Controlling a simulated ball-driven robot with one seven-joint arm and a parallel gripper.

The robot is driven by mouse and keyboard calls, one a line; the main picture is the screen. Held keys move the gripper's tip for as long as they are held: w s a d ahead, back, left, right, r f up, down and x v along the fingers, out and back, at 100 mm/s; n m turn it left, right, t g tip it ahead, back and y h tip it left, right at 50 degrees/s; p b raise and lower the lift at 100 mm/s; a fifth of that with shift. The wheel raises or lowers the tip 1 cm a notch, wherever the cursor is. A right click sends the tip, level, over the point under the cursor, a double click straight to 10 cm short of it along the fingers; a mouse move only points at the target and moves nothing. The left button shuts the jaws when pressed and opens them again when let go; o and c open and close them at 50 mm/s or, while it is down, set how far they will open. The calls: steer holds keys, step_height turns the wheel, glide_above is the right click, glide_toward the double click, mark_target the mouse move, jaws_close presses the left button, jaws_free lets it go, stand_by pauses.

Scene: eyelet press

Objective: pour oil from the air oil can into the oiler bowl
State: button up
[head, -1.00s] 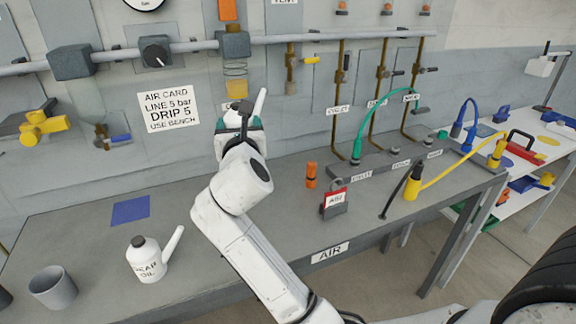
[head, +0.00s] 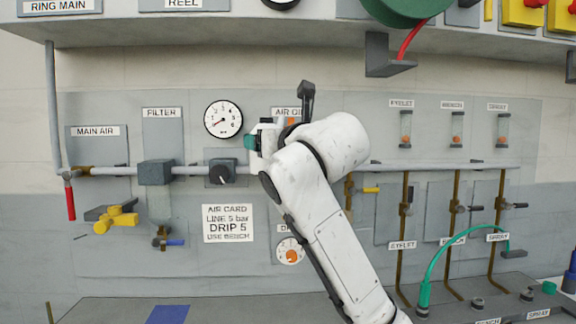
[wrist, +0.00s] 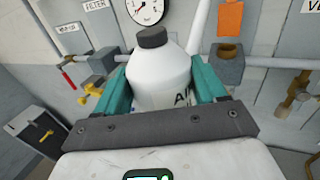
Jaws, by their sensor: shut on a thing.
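The air oil can (wrist: 160,78) is white with a black cap and a partly visible label starting "AI". It sits between the teal fingers of my gripper (wrist: 162,92), which is shut on it. Its pale spout (wrist: 198,28) rises at the right of the body in the wrist view. In the head view my gripper (head: 258,140) is up at pipe height, just right of the dark regulator; the can is hidden there. A grey oiler block (wrist: 228,66) with a dark opening is right of the spout in the wrist view. The oiler bowl is hidden behind my arm in the head view.
An air pipe (head: 435,167) runs along the wall behind my arm. A dark regulator (head: 222,171) and a pressure gauge (head: 223,119) are at the left. A shelf edge (head: 230,27) overhangs above. A blue mat (head: 168,314) lies on the bench below.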

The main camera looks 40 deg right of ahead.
steer(key=shift+r, duration=0.25)
steer(key=shift+d+r+p, duration=0.1)
steer(key=shift+d+p, duration=0.05)
steer(key=shift+p, duration=0.5)
steer(key=shift+w+d+m+g+p, duration=0.3)
steer(key=shift+d+m+g+p, duration=0.1)
steer(key=shift+p, duration=0.55)
steer(key=shift+w+d+p, duration=0.1)
steer(key=shift+d+p, duration=0.05)
steer(key=shift+p, duration=0.3)
steer(key=shift+w+d+m+g+y+p, duration=0.35)
steer(key=shift+d+m+g+p, duration=0.15)
steer(key=shift+p, duration=0.85)
steer(key=shift+w+d+m+g+y+p, duration=0.3)
steer(key=shift+d+m+g+p, duration=0.15)
steer(key=shift+p, duration=0.9)
steer(key=shift+w+d+g+p, duration=0.15)
steer(key=shift+d+g+p, duration=0.1)
steer(key=shift+p, duration=0.4)
steer(key=w+d+r+m+g+y+p, duration=0.2)
steer(key=d+r+m+g+y+p, duration=0.1)
steer(key=d+r+g+p, duration=0.1)
steer(key=shift+w+r+m+p, duration=0.25)
steer(key=shift+w+m+p, duration=0.1)
steer(key=shift+p, duration=0.05)
